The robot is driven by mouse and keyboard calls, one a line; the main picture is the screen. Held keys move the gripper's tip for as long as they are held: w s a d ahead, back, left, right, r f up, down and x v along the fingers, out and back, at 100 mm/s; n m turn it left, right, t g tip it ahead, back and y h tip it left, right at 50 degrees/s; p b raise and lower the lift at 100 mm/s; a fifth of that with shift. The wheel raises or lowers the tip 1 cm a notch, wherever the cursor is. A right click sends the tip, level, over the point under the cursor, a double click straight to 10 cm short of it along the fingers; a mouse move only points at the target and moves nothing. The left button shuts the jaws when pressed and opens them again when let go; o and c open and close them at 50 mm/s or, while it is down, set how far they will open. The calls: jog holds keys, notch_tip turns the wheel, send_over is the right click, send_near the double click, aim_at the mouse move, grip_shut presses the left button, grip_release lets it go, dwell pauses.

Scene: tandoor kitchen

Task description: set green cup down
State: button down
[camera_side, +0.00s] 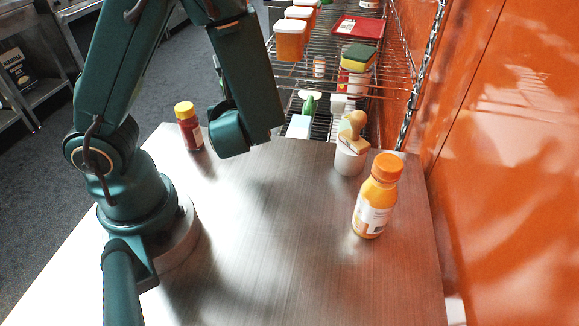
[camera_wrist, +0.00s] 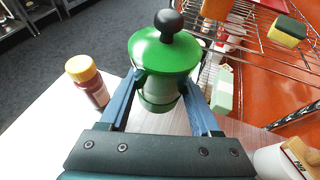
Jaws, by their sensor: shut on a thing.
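The green cup (camera_wrist: 160,86) shows in the wrist view with a wide bright green lid (camera_wrist: 182,57) and a black knob on top. My gripper (camera_wrist: 163,98) is shut on its body, one blue finger on each side. The cup looks about upright. In the side view, my arm hides the cup and the fingers, near the table's far edge.
A red bottle with a yellow cap (camera_side: 188,127) stands at the table's far left. A white cup holding a wooden-handled thing (camera_side: 350,150) and an orange juice bottle (camera_side: 375,198) stand at the right. A loaded wire rack (camera_side: 340,70) adjoins the far edge. The table's middle is clear.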

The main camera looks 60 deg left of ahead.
notch_tip(320, 180, up, 13)
jog(key=shift+f, duration=0.2)
jog(key=shift+s+r, duration=0.1)
jog(key=shift+r, duration=0.05)
jog(key=shift+s+f+n+g+y, duration=0.5)
jog(key=shift+s+f+n+g, duration=0.3)
jog(key=shift+f+g, duration=0.1)
jog(key=s+d+f+n+g+h, duration=0.75)
jog(key=s+d+n+g, duration=0.3)
jog(key=n+g, duration=0.65)
jog(key=w+d+r+n+t+h, duration=0.9)
jog(key=w+d+n+h, duration=0.35)
jog(key=n+h, duration=0.55)
jog(key=g, duration=0.1)
send_over(322, 301)
notch_tip(322, 301, down, 18)
jog(key=shift+r, duration=0.15)
jog(key=shift+f, duration=2)
